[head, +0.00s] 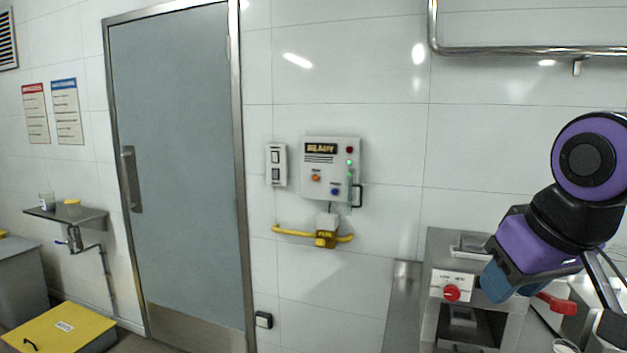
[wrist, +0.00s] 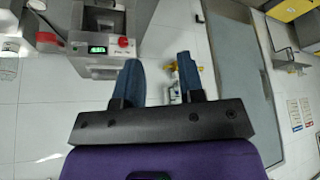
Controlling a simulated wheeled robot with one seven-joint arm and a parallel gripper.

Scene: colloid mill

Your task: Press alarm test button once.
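A light grey control panel (head: 322,168) hangs on the tiled wall right of the door, with a display reading READY. It carries an orange button (head: 316,178), a blue button (head: 336,191), a red lamp (head: 350,149) and small green lights. The labels are too small to read, so I cannot tell which is the alarm test button. My gripper (head: 507,282) is at the right, well away from the panel, over the steel machine. In the wrist view, its two blue fingers (wrist: 159,78) stand apart with nothing between them.
A steel machine (head: 468,257) with a red knob (head: 452,293) stands below my gripper. A yellow rail (head: 290,232) runs under the panel. A white switch box (head: 276,164) is left of the panel. A closed grey door (head: 178,150) stands further left.

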